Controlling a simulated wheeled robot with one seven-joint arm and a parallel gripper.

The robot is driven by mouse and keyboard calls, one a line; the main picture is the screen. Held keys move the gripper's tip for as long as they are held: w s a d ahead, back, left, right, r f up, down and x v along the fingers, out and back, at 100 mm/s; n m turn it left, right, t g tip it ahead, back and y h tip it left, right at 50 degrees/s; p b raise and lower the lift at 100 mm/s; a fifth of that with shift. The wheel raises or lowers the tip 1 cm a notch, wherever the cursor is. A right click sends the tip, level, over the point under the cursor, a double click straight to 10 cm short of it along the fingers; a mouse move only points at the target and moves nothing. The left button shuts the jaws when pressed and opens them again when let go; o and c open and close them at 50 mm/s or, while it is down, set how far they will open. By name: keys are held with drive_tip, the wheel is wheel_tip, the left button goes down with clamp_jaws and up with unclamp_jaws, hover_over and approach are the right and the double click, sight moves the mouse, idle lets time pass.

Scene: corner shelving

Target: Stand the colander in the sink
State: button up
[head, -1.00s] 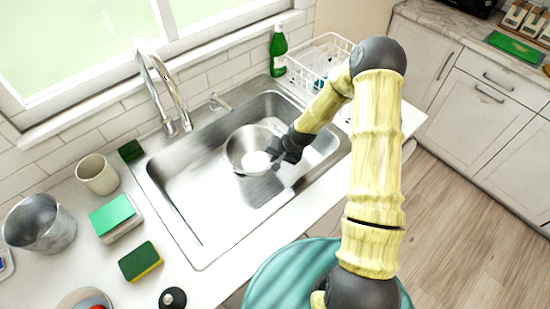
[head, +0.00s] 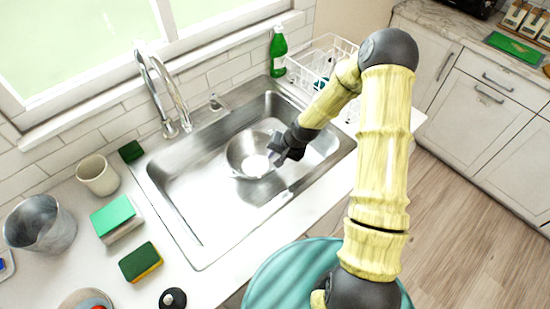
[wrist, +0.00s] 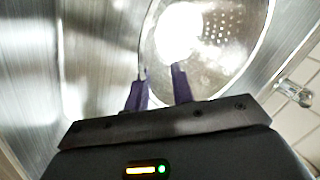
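The metal colander (head: 238,152) is a round perforated bowl inside the steel sink basin (head: 190,205), right of its middle. It looks upright, open side up, and seems to rest on the basin floor. In the wrist view the colander (wrist: 225,50) fills the upper middle, with its holes and a bright glare visible. My gripper (head: 277,158) is at the right side of the colander, over its rim. In the wrist view its two purple fingers (wrist: 160,82) are apart with nothing clearly between them. The gripper covers part of the colander's right rim in the head view.
A tall faucet (head: 163,90) stands behind the sink. A green bottle (head: 278,52) and a white dish rack (head: 320,62) are at the back right. A beige cup (head: 97,175), a metal pot (head: 38,222) and sponges (head: 140,262) sit on the left counter. The basin's left part is clear.

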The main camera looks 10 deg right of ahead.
drive_tip(key=b+v, duration=0.1)
drive_tip(key=v, duration=0.9)
drive_tip(key=shift+f, duration=0.1)
drive_tip(key=s+d+r+n+h, duration=0.2)
drive_tip(key=s+r, duration=0.3)
drive_tip(key=s, duration=0.3)
drive_tip(key=s+d+r+n+h, duration=0.1)
drive_tip(key=s+d+r+n, duration=0.1)
drive_tip(key=s+r, duration=0.4)
drive_tip(key=s, duration=0.2)
drive_tip(key=shift+s+g+h, duration=0.3)
drive_tip(key=shift+h, duration=0.1)
drive_tip(key=shift+w, duration=0.1)
